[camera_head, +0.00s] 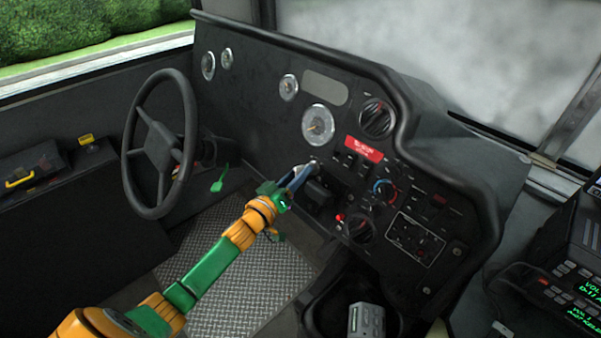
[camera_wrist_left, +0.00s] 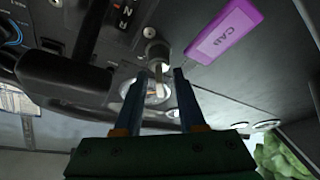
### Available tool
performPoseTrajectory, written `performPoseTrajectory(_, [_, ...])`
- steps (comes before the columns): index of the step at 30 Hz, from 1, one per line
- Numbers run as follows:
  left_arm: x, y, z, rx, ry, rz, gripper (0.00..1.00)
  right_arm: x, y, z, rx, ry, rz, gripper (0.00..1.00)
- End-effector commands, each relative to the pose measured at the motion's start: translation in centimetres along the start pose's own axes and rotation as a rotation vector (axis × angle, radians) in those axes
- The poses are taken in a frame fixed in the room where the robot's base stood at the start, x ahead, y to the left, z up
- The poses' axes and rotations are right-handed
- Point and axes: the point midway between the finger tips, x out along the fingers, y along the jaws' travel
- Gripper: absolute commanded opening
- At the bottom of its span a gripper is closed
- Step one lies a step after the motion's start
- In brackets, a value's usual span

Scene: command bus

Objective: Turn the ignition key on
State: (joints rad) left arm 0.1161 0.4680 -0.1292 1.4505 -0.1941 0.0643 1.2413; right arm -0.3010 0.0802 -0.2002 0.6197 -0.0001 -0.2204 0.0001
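The ignition key (camera_wrist_left: 152,42) shows in the wrist view as a small pale metal piece on the dark dashboard, just beyond my left fingertips. A purple tag (camera_wrist_left: 224,30) marked "CAB" is beside it; I cannot tell whether it is attached. My left gripper (camera_head: 303,174) reaches the dashboard below the large gauge, and its fingers hide most of the key area in the head view. In the wrist view the two fingers of the gripper (camera_wrist_left: 160,76) are apart, with nothing clearly held. My right gripper is not in view.
The dashboard (camera_head: 265,118) holds a large gauge (camera_head: 318,125), a red label (camera_head: 363,149) and several knobs and switches. A black protruding box (camera_head: 320,191) is close to my left gripper. The steering wheel (camera_head: 160,143) is to the left. A cup-like bin (camera_head: 322,315) stands below.

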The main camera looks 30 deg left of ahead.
Motion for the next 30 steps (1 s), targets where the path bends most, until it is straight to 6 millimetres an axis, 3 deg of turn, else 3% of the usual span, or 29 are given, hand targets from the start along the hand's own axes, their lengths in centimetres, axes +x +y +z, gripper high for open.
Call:
performPoseTrajectory(11, [1.05, 0.03, 0.00, 0.001, -0.001, 0.000, 0.40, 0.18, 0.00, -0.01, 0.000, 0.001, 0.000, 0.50])
performPoseTrajectory(16, [1.04, 0.02, 0.00, 0.001, -0.001, 0.000, 0.00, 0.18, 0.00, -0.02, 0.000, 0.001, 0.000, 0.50])
performPoseTrajectory(30, [1.02, 0.02, 0.01, 0.001, -0.001, 0.000, 0.00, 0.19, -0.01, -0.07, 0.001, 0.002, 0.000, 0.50])
